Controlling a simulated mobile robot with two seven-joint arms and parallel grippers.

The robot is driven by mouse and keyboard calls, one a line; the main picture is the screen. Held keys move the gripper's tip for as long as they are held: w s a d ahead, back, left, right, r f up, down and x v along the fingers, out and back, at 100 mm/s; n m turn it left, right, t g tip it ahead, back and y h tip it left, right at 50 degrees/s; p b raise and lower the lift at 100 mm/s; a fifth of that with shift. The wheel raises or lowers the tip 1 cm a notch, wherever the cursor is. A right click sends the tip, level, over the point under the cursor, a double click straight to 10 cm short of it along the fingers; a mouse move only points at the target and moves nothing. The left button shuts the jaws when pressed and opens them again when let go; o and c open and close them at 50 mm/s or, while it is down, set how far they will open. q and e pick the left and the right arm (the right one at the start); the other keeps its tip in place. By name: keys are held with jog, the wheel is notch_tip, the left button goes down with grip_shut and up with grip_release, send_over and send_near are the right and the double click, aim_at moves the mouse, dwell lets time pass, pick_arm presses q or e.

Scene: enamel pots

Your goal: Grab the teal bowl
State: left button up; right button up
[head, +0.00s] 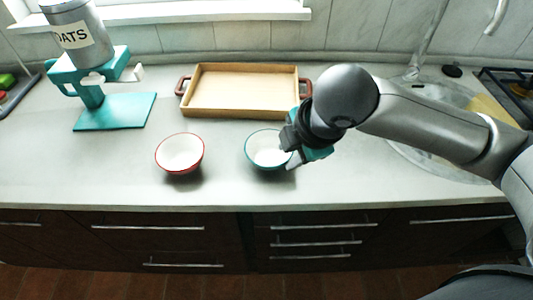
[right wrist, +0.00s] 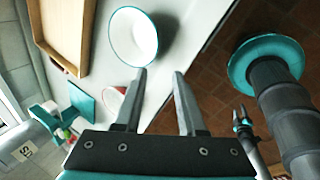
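The teal-rimmed bowl (head: 262,153), white inside, stands upright on the counter, its right side partly hidden by my right gripper (head: 290,156). In the right wrist view the bowl (right wrist: 131,36) lies just past the fingertips. The right gripper (right wrist: 159,74) is open with nothing between its fingers. Its left fingertip overlaps the bowl's near rim in that view; I cannot tell whether it touches. What looks like my left gripper (right wrist: 241,112) shows small and dark in the right wrist view, away from the bowl; its opening is too small to judge.
A red-rimmed bowl (head: 180,152) stands left of the teal one. A wooden tray (head: 245,112) lies behind them. A teal stand (head: 115,111) with an oats canister (head: 78,30) is at the back left. The sink (head: 405,150) is at the right. The front counter strip is clear.

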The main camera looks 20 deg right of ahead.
aim_at(278, 166)
jog(key=shift+h, duration=0.3)
jog(key=b+x, duration=0.1)
jog(key=x, duration=0.2)
jog(key=d+b+x, duration=0.1)
jog(key=x, duration=0.2)
jog(key=b+x, duration=0.1)
jog(key=x, duration=0.2)
jog(key=shift+w+d, duration=0.25)
jog(key=shift+w, duration=0.05)
jog(key=shift+n, duration=0.3)
jog(key=shift+a+b+x, duration=0.2)
jog(key=shift+b+x, duration=0.35)
jog(key=shift+x, duration=0.8)
jog(key=shift+a+b+x, duration=0.15)
jog(key=shift+b+x, duration=0.35)
jog(key=shift+x, duration=0.85)
pick_arm(q)
notch_tip(278, 166, down, 6)
jog(key=s, duration=0.2)
jog(key=shift+s+a, duration=0.15)
jog(key=shift+a, duration=0.1)
pick_arm(e)
jog(key=shift+w+r, duration=0.1)
jog(key=shift+w, duration=0.05)
grip_shut()
